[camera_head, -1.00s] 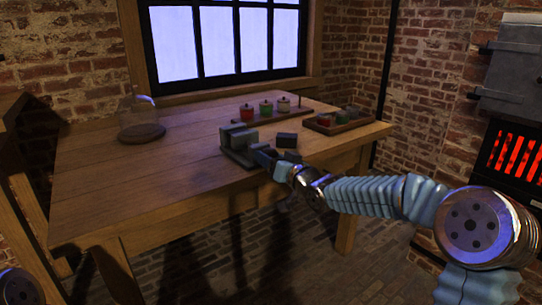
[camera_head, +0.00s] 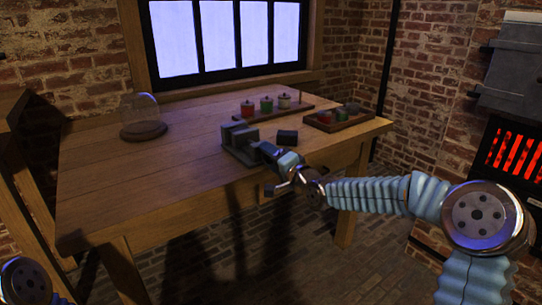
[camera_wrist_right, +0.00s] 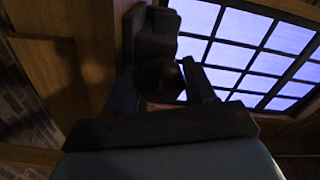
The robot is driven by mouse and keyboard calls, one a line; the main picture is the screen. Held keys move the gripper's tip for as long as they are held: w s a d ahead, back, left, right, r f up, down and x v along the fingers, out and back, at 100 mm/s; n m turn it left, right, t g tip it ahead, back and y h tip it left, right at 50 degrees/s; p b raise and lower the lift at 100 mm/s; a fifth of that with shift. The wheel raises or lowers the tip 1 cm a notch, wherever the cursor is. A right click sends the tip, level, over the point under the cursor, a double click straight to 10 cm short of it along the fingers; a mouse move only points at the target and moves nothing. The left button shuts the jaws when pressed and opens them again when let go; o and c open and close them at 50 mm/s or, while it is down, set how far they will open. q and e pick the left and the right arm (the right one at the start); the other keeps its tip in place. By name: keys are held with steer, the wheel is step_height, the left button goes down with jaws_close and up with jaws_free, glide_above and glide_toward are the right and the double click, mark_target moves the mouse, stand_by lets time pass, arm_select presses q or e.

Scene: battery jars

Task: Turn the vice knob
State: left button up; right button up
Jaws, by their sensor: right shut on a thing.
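The grey metal vice (camera_head: 237,137) stands on the wooden table near its right front edge. My right gripper (camera_head: 275,157) reaches in from the right at the front end of the vice. In the right wrist view the dark round vice knob (camera_wrist_right: 160,80) sits between the two fingers of this gripper (camera_wrist_right: 162,88), which is shut on it. The vice body shows dark beyond the knob. In the head view the fingers mostly hide the knob. My left gripper is out of view; only a piece of my left arm shows at the lower left corner.
A small dark block (camera_head: 287,137) lies just right of the vice. Behind stand several lidded jars on a wooden strip (camera_head: 290,111), with a tray (camera_head: 352,124) of jars to the right. A glass dome (camera_head: 141,110) stands at the left.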

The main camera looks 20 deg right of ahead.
steer(key=shift+s+a+f+m, duration=0.1)
steer(key=shift+f+m, duration=0.05)
steer(key=shift+m, duration=0.4)
steer(key=shift+a+f+m, duration=0.1)
steer(key=shift+m, duration=0.45)
steer(key=o, duration=1)
steer(key=shift+d+r, duration=0.1)
steer(key=shift+r, duration=0.05)
steer(key=shift+c, duration=0.2)
steer(key=p+v, duration=0.1)
steer(key=v, duration=1.2)
steer(key=shift+s, duration=0.4)
steer(key=shift+r, duration=0.1)
